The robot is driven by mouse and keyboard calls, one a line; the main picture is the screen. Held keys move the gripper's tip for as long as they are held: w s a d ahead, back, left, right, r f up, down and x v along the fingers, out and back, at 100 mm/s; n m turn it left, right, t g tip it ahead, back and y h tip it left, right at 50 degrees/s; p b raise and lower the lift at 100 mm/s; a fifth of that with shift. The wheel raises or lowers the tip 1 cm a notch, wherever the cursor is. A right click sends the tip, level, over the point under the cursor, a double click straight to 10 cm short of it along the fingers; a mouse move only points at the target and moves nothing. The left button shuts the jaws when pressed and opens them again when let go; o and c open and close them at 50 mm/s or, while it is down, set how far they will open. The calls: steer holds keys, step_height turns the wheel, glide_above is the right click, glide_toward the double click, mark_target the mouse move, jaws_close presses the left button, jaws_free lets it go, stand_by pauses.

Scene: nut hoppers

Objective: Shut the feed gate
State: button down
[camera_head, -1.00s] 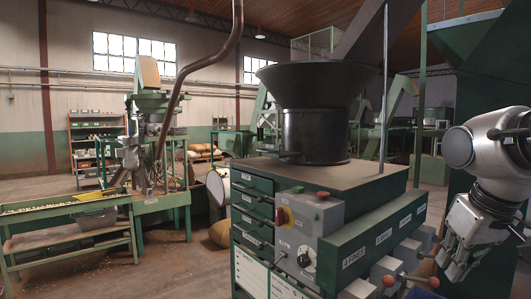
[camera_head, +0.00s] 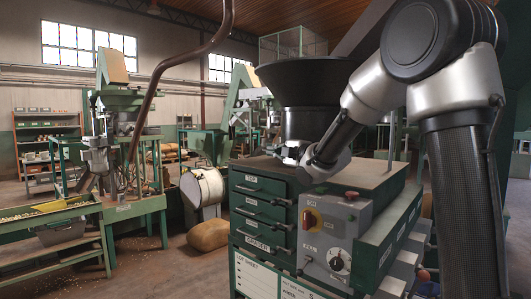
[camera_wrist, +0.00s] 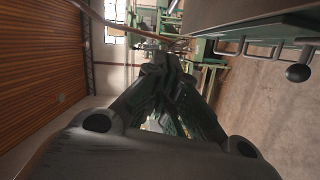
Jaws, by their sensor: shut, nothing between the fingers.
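The dark hopper (camera_head: 308,110) stands on the green cabinet (camera_head: 235,215), its right side hidden behind my arm. A feed gate is not clearly visible; my gripper covers the spot at the foot of the hopper where a dark handle showed earlier. My gripper (camera_head: 288,155) is at the hopper's foot, above the cabinet's top edge. I cannot tell whether it touches anything. In the wrist view, the dark fingers (camera_wrist: 165,62) come together with nothing between them. A dark ball knob (camera_wrist: 299,73) shows to their right, apart from them.
The control box (camera_head: 322,235) with a red and yellow switch juts from the cabinet's front. Drawers with handles (camera_head: 262,203) lie below my gripper. A white drum (camera_head: 202,190) and a sack (camera_head: 208,235) stand left.

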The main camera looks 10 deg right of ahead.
steer(key=w+f, duration=0.1)
steer(key=w, duration=1)
steer(key=shift+a, duration=0.15)
steer(key=shift+f, duration=0.1)
steer(key=w+d, duration=0.1)
steer(key=d, duration=0.1)
steer(key=w+d, duration=0.4)
steer(key=d, duration=0.1)
steer(key=shift+d, duration=0.1)
